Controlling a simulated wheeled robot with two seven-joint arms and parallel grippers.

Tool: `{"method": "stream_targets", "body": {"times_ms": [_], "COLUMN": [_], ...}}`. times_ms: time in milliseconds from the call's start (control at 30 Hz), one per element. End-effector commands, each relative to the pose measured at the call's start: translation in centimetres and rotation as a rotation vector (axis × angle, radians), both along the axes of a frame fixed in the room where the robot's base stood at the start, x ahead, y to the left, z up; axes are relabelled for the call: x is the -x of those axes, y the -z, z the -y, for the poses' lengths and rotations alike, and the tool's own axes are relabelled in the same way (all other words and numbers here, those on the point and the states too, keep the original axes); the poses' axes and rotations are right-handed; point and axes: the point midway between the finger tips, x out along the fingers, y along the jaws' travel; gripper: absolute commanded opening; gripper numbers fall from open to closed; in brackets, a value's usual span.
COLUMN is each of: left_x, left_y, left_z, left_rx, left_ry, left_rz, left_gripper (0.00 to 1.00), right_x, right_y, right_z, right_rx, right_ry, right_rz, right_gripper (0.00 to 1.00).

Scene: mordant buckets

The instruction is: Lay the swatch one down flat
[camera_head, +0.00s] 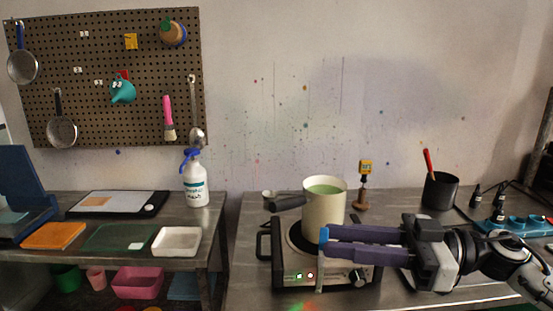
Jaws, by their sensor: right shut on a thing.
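My right gripper (325,242) reaches in from the right over the front of the hot plate, its purple fingers pointing left. It is shut on a thin piece, seemingly the swatch (321,272), which shows as a narrow pale strip hanging upright below the fingertips. A bright blue bit shows at the fingertips; I cannot tell whether it belongs to the swatch. The fingers hide part of the swatch. My left gripper is not in view.
A cream pot (324,215) of green liquid stands on the hot plate (290,268) behind my fingers. The left table holds an orange mat (54,236), a green mat (105,238), a white tray (178,241) and a white bottle (195,185). A black cup (440,192) stands right.

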Motion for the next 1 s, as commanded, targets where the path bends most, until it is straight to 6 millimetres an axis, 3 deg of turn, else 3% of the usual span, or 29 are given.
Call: {"method": "stream_targets", "body": {"times_ms": [200, 400, 600, 767, 1000], "left_x": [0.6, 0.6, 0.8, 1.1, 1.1], "left_y": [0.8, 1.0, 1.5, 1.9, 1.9], "left_z": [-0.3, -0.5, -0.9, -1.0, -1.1], "left_rx": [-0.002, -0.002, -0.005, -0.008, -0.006], "left_ry": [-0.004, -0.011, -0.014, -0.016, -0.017], "left_rz": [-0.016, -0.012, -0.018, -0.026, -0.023], "left_gripper": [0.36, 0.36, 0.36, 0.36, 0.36], "right_x": [0.3, 1.9, 4.5, 6.5, 10.3], "right_y": [7.7, 12.8, 15.5, 16.2, 16.2], "right_z": [-2.7, -3.2, -1.4, 1.2, 6.4], "right_rx": [-0.002, 0.000, -0.003, -0.004, 0.000], "right_ry": [0.210, 0.469, 0.735, 0.932, 1.220], "right_rz": [-0.012, -0.008, -0.013, -0.013, -0.006], "right_gripper": [0.09, 0.09, 0.09, 0.09, 0.09]}}
